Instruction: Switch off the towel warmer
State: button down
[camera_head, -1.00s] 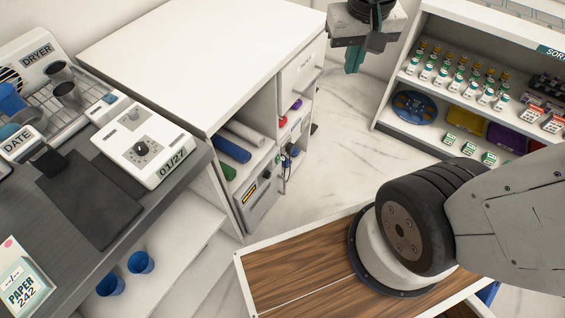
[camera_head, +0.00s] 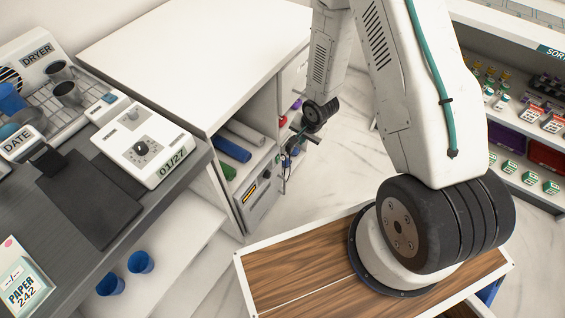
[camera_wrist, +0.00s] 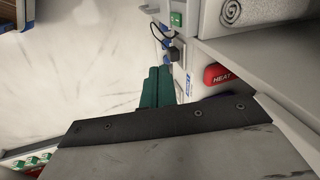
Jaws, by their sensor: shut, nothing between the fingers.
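A grey box-shaped appliance (camera_head: 258,202), which looks like the towel warmer, sits low in the white cabinet and has an orange strip on its front. My gripper (camera_head: 296,140) is in front of the cabinet's open side in the head view, small and partly dark there.
Rolled towels (camera_head: 230,150) lie in the white cabinet (camera_head: 165,60) above the grey box. In the wrist view a black plug with a cord (camera_wrist: 171,52) is close beyond my fingers. Pale floor (camera_head: 325,172) is open in front of the cabinet.

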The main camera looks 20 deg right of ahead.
aim_at(278, 159)
notch_tip(278, 159, down, 7)
jog(key=s+a+m+y, duration=0.1)
jog(key=s, duration=0.1)
jog(key=shift+s+a+r, duration=0.2)
jog(key=shift+s+a, duration=0.1)
jog(key=shift+a, duration=0.05)
jog(key=w+a+f, duration=0.4)
jog(key=w+f, duration=0.1)
jog(key=f, duration=0.5)
jog(key=shift+w, duration=0.4)
jog(key=shift+a, duration=0.15)
